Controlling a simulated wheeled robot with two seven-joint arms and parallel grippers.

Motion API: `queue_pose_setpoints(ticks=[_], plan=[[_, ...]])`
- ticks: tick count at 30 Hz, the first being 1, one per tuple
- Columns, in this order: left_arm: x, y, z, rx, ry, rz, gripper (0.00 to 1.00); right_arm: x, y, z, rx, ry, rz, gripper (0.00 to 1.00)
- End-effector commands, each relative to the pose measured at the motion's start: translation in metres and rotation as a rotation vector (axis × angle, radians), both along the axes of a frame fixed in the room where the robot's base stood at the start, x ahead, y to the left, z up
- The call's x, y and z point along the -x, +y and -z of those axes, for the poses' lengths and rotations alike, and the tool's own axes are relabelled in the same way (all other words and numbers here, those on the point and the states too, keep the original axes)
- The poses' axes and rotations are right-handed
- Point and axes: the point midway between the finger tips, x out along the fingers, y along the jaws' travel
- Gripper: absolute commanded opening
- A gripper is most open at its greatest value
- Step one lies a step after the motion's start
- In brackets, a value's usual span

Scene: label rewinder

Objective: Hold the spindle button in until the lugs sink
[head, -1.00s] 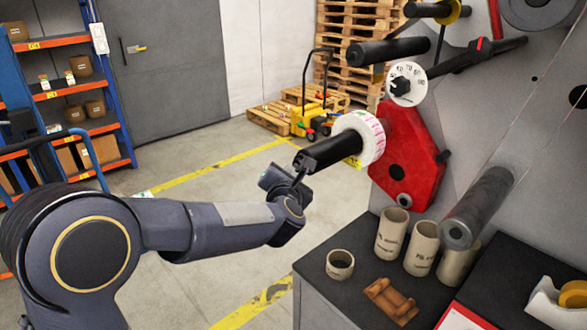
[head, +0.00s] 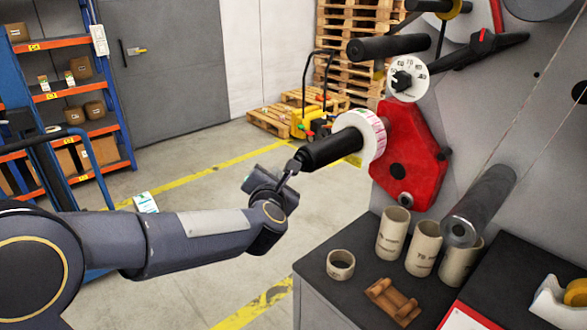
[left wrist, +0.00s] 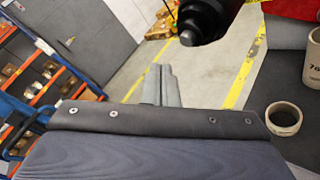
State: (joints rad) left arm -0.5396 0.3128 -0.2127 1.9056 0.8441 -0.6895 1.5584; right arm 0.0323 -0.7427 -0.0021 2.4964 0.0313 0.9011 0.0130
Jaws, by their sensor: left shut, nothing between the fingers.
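The black spindle (head: 330,148) sticks out to the left from the red plate of the machine, with a white and pink label roll (head: 374,136) at its inner end. In the left wrist view the spindle's dark end (left wrist: 208,18) is at the top, with a small grey button (left wrist: 188,38) at its tip. My left gripper (head: 292,167) is at the spindle's free end. In the left wrist view its fingers (left wrist: 162,85) are shut and empty, just below the button, with a gap between them in the picture. The lugs cannot be made out. My right gripper is not in view.
Below the spindle a dark bench (head: 325,290) holds several cardboard cores (head: 393,234), a brown block (head: 391,302) and a tape dispenser (head: 565,300). Another grey roller (head: 478,207) juts out above it. Shelving (head: 70,95) stands at far left.

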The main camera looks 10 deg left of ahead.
Motion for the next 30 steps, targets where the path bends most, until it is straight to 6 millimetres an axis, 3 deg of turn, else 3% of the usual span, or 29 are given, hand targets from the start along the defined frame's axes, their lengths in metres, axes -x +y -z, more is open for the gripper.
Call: queue_pose_setpoints(ticks=[9, 23, 26, 29, 30], plan=[[0.021, 0.017, 0.001, 0.001, 0.000, 0.001, 0.00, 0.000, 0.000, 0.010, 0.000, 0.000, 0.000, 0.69], [0.031, 0.021, -0.002, -0.067, 0.020, 0.063, 0.00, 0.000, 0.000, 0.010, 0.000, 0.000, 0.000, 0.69], [0.055, 0.026, -0.002, -0.240, 0.061, 0.215, 0.00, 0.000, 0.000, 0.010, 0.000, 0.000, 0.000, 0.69], [0.102, 0.028, 0.006, -0.537, 0.101, 0.447, 0.00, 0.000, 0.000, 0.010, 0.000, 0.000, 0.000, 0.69], [0.127, 0.028, 0.014, -0.681, 0.114, 0.552, 0.00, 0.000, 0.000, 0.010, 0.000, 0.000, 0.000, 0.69]])
